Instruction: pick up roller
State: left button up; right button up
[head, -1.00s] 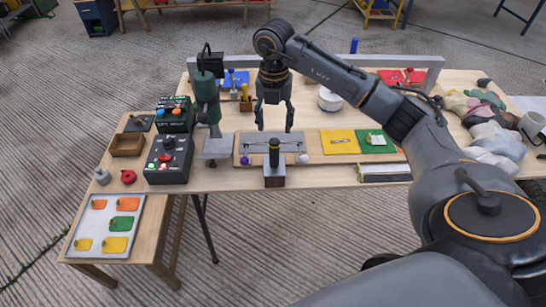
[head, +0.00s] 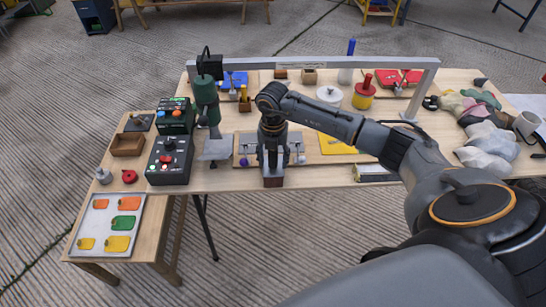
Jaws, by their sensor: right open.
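In the earlier head view, an upright tool with a black handle and a yellowish band, which looks like the roller, stands at a dark brown-grey block at the table's front edge. Now my right gripper (head: 272,166) is over that spot, pointing down, with a finger on each side. It hides the handle, so I cannot tell whether the fingers touch it. The lower part of the block (head: 274,182) still shows below the fingers. The right gripper is open. My left gripper is not in view.
A board with a grey plate and a yellow sheet (head: 338,144) lies behind the gripper. A green press (head: 205,100) and a black control box (head: 169,160) stand left. A grey overhead frame (head: 330,63) spans the back. Grey-white cloths (head: 487,146) lie right.

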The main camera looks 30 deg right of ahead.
grip_shut()
